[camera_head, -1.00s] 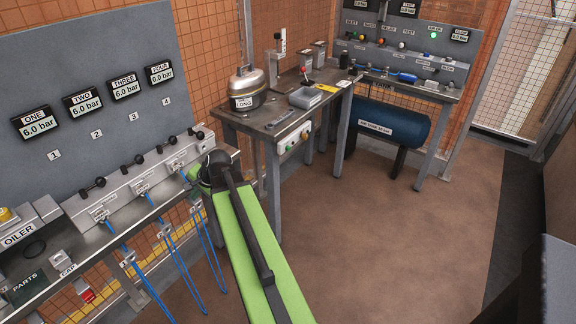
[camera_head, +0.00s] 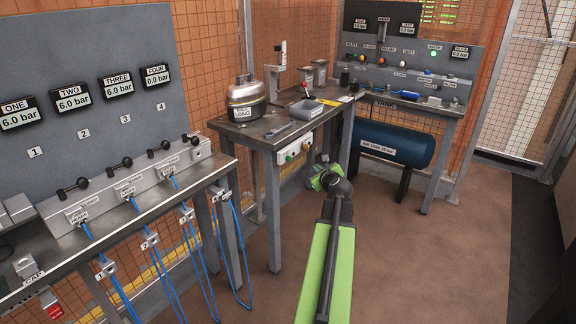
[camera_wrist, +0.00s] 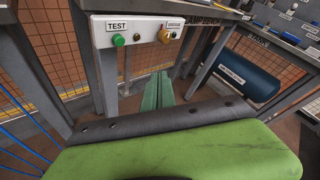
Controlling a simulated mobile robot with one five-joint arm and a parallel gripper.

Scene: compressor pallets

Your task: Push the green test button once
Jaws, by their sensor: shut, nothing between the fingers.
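The green test button (camera_wrist: 118,40) sits under a TEST label on a white control box (camera_wrist: 140,30) in the wrist view. In the head view, the box (camera_head: 295,148) is fixed to the front of a metal bench, and the button (camera_head: 289,157) is small on its left part. My gripper (camera_wrist: 160,78) has its green fingers together and empty, below and to the right of the button, apart from it. In the head view my gripper (camera_head: 322,180) is partly hidden by my arm, right of and below the box.
A second, yellowish knob (camera_wrist: 164,36) is on the same box. The bench (camera_head: 270,132) carries a metal pot (camera_head: 245,97) and a grey tray (camera_head: 306,109). A blue tank (camera_head: 395,143) lies behind right. Blue hoses (camera_head: 160,265) hang at left. Floor at right is clear.

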